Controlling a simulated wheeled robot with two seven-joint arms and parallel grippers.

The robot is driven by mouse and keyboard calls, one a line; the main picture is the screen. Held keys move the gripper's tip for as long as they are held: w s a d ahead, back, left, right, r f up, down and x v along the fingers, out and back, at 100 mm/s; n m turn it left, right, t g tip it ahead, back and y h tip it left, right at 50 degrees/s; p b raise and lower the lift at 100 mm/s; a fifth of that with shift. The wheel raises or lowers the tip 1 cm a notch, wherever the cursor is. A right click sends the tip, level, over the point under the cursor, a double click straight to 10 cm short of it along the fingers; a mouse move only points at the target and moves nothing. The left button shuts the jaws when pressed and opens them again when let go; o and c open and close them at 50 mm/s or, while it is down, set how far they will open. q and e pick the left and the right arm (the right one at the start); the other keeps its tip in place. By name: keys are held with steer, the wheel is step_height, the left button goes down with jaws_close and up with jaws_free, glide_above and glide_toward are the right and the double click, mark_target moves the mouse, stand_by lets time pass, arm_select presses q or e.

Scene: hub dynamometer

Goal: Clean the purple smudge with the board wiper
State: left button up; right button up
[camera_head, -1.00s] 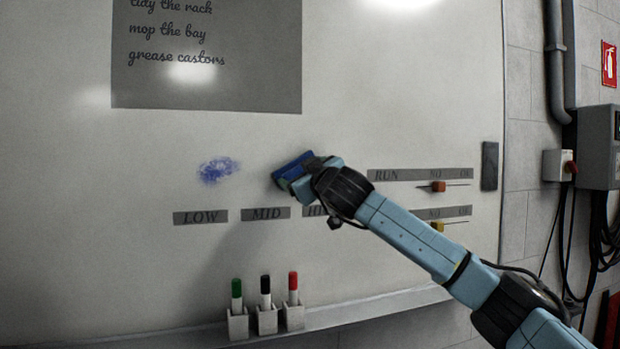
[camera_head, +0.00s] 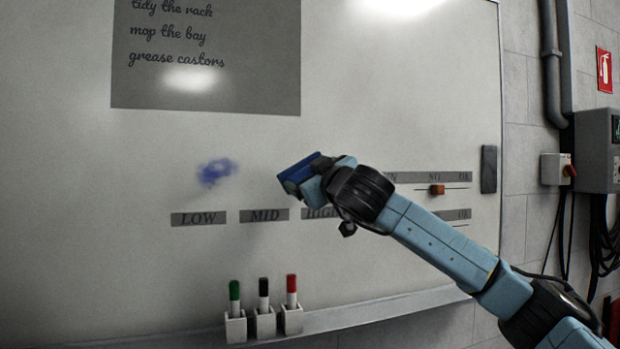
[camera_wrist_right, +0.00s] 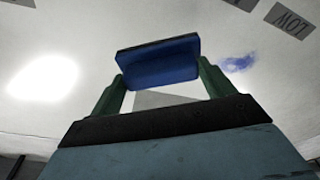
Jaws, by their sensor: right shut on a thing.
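The purple smudge (camera_head: 215,172) is a blue-violet patch on the whiteboard (camera_head: 120,270), above the LOW label. It also shows in the right wrist view (camera_wrist_right: 236,64). My right gripper (camera_head: 305,180) is shut on the board wiper (camera_head: 299,169), a blue block with a dark face. In the right wrist view the wiper (camera_wrist_right: 160,64) sits between the two green fingers. The wiper is to the right of the smudge, above the MID and HIGH labels. I cannot tell for certain whether its face touches the board. My left gripper is not in view.
A grey note panel (camera_head: 250,60) with writing is above the smudge. LOW (camera_head: 198,218) and MID (camera_head: 264,215) labels lie below it. Green, black and red markers (camera_head: 263,295) stand in holders at the ledge (camera_head: 385,305). An orange slider (camera_head: 437,190) is on the right, partly near my arm.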

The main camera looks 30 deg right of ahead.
steer(key=shift+s+a+b, duration=0.2)
steer(key=shift+s+b, duration=0.05)
steer(key=shift+s, duration=0.5)
steer(key=shift+s+a+b, duration=0.15)
steer(key=shift+s+b, duration=0.1)
steer(key=shift+s, duration=0.45)
